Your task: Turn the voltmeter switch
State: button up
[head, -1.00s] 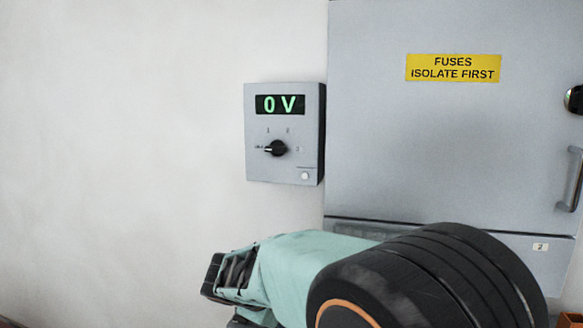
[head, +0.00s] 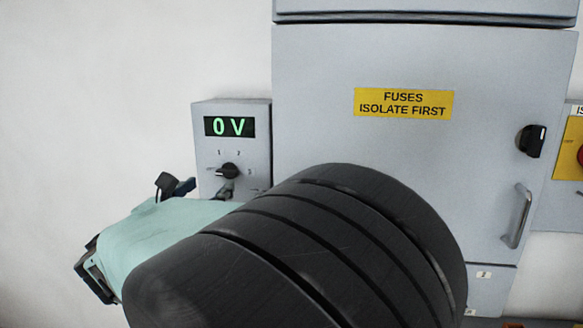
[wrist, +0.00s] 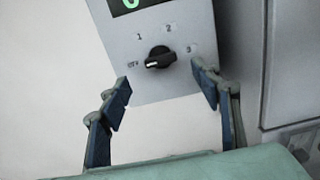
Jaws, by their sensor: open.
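The voltmeter (head: 206,150) is a grey wall box with a green "0 V" display (head: 230,126). Its black rotary switch (head: 228,171) sits below the display, and its white mark points left. In the wrist view the switch (wrist: 160,58) points at the OFF label, with 1, 2 and 3 around it. My gripper (wrist: 163,88) is open and empty, its blue-padded fingers apart below and to either side of the switch, apparently short of it. In the head view my gripper (head: 202,187) shows in front of the voltmeter's lower part, which my arm partly hides.
A large grey cabinet (head: 320,110) stands right of the voltmeter, with a yellow fuses sign (head: 403,103), a black knob (head: 531,140) and a handle (head: 517,216). A yellow panel with a red knob (head: 580,155) is at the far right. The wall at left is bare.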

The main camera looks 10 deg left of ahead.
aim_at(226, 174)
jog(key=w, duration=0.3)
jog(key=w+p, duration=0.1)
jog(key=w, duration=0.4)
jog(key=shift+w+d+p, duration=0.35)
jog(key=shift+d, duration=0.05)
jog(key=c, duration=1.2)
jog(key=shift+o, duration=0.2)
jog(key=shift+f, duration=0.1)
